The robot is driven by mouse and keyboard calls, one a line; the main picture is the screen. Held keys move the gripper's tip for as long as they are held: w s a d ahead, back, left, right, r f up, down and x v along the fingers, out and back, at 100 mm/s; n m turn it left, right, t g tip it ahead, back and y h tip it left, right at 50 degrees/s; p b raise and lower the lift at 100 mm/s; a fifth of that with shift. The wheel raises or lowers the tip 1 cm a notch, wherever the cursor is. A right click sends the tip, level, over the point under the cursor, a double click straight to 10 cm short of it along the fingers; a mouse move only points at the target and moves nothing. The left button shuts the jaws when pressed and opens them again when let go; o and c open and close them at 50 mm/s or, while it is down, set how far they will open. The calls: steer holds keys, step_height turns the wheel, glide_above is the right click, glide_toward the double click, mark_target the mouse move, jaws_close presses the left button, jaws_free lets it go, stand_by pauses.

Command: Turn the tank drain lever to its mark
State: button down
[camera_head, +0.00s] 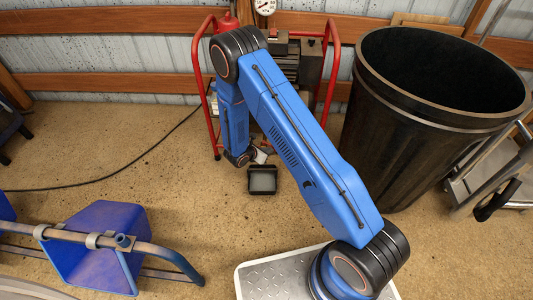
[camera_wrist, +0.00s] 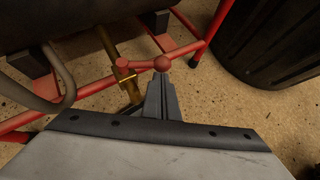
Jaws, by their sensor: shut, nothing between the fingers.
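The drain lever (camera_wrist: 142,65) is a thin red bar with a round red knob (camera_wrist: 162,63) at its right end, in the wrist view. Its left end meets a brass valve (camera_wrist: 124,78) under the dark tank (camera_wrist: 60,18). The lever points to the right in that view. My gripper (camera_wrist: 160,84) is shut and empty, with its fingertips just below the knob in the picture. I cannot tell whether they touch it. I cannot make out the mark. In the head view my arm hides the lever, and my gripper (camera_head: 262,154) shows small and low beside the red frame.
A red tubular frame (camera_head: 330,60) carries the tank unit, with a gauge (camera_head: 265,7) above. A small black tray (camera_head: 262,181) lies on the floor before it. A large black bin (camera_head: 400,130) stands close on the right. A blue bucket-like thing (camera_head: 95,245) is at lower left.

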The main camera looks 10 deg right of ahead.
steer(key=shift+d, duration=0.1)
steer(key=d, duration=0.1)
steer(key=w+d, duration=0.1)
steer(key=d, duration=0.1)
stand_by(0.3)
steer(key=shift+a, duration=0.1)
steer(key=shift+a, duration=0.65)
steer(key=shift+s+a, duration=0.1)
